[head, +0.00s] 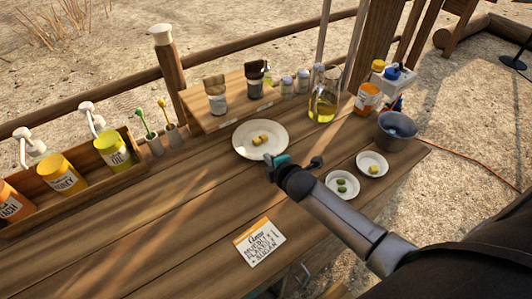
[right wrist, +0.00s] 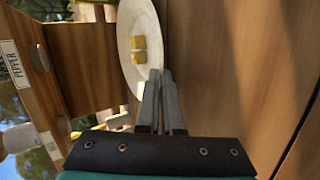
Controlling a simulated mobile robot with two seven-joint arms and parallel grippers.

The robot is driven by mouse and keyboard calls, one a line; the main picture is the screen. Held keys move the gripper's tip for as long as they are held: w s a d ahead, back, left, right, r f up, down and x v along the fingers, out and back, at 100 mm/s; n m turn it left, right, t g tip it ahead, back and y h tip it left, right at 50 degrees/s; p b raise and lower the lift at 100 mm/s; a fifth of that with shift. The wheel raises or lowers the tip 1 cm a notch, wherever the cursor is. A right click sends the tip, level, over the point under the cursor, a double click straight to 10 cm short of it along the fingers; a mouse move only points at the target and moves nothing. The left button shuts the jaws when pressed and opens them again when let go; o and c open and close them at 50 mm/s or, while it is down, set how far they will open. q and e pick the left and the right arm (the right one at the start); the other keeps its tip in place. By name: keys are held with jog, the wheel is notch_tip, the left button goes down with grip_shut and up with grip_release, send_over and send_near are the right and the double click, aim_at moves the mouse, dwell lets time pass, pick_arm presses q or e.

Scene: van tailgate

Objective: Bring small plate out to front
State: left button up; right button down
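A white plate (head: 247,149) with a few yellow pieces lies on the wooden table near its middle. A smaller white plate (head: 333,194) with green pieces and another small plate (head: 383,172) with a yellow piece lie to its right. My right gripper (head: 270,163) is at the near rim of the larger plate, which also shows in the right wrist view (right wrist: 131,27). There its two fingers lie close together with a narrow gap, right at the rim. I cannot tell whether the rim is between them. My left gripper is not in view.
A grey bucket (head: 396,133), an orange tub (head: 367,100) and a glass jug (head: 322,95) stand behind the small plates. A raised wooden shelf (head: 228,118) holds jars. A crate (head: 118,178) of bottles is at left. A printed card (head: 260,242) lies in front; table around it is clear.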

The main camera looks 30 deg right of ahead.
jog(key=s, duration=0.1)
jog(key=s+p, duration=0.1)
jog(key=s, duration=0.1)
jog(key=shift+s+d, duration=0.2)
jog(key=shift+d, duration=0.05)
jog(key=shift+s+d+p, duration=0.2)
jog(key=shift+s+p, duration=0.4)
jog(key=shift+s, duration=0.7)
jog(key=shift+s+d+p, duration=0.15)
jog(key=shift+s+p, duration=0.45)
jog(key=shift+s, duration=0.7)
jog(key=shift+s+d+p, duration=0.15)
jog(key=shift+s+p, duration=0.1)
jog(key=shift+s, duration=0.5)
jog(key=shift+s+d+p, duration=0.1)
jog(key=shift+s+p, duration=0.1)
jog(key=shift+s, duration=0.55)
jog(key=shift+s+d+p, duration=0.2)
jog(key=shift+s+p, duration=0.05)
jog(key=shift+s, duration=1.1)
jog(key=shift+s+d+p, duration=0.15)
jog(key=shift+s+p, duration=0.05)
jog(key=shift+s, duration=1.1)
jog(key=shift+f, duration=0.1)
jog(key=c, duration=1.1)
grip_release()
jog(key=shift+o, duration=0.6)
jog(key=shift+s, duration=0.1)
